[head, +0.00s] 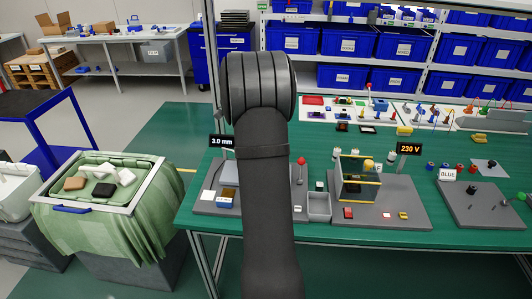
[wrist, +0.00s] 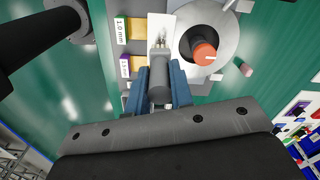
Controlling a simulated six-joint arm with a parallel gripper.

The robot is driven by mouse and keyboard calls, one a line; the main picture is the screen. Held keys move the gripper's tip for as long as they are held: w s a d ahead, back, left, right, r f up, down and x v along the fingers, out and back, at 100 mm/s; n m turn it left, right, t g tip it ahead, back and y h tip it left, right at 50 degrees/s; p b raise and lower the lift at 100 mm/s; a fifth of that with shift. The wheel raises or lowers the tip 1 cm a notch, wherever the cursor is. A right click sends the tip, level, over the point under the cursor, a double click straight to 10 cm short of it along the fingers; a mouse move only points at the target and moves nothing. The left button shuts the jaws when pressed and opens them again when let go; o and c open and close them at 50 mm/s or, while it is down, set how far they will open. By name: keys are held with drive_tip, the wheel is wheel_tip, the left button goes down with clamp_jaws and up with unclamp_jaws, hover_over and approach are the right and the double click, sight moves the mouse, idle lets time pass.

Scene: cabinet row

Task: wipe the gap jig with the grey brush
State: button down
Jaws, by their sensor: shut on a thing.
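My gripper (wrist: 161,82) shows in the wrist view with its two blue fingers shut on the grey brush (wrist: 160,95), a grey cylindrical handle. A white plate (wrist: 159,22) lies just beyond the brush's tip. Dark streaks show on it; I cannot tell whether they are bristles or dirt. The gap jig seems to be the station around this plate, with a block marked 1.0 mm (wrist: 122,29) and another labelled block (wrist: 125,66) to its left. In the head view the 3.0 mm sign (head: 222,141) stands over this station's grey base (head: 205,208). My arm hides the gripper and brush there.
A round grey disc with an orange-topped knob (wrist: 204,53) is close right of the brush. A cloth-draped bin (head: 60,222) is left.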

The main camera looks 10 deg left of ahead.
drive_tip(key=shift+m, duration=0.7)
drive_tip(key=shift+w+a+f, duration=0.1)
drive_tip(key=shift+a+f, duration=0.3)
drive_tip(key=shift+f, duration=0.7)
drive_tip(key=shift+s+a+f, duration=0.1)
drive_tip(key=shift+a+f, duration=0.25)
drive_tip(key=shift+f, duration=0.75)
drive_tip(key=shift+w+a+f, duration=0.1)
drive_tip(key=shift+a+f, duration=0.3)
drive_tip(key=shift+f, duration=0.7)
drive_tip(key=shift+d+f, duration=0.25)
drive_tip(key=shift+d, duration=3.2)
drive_tip(key=shift+a+f, duration=0.1)
drive_tip(key=shift+a, duration=3.45)
wheel_tip(320, 180, up, 8)
drive_tip(key=shift+d+f, duration=0.1)
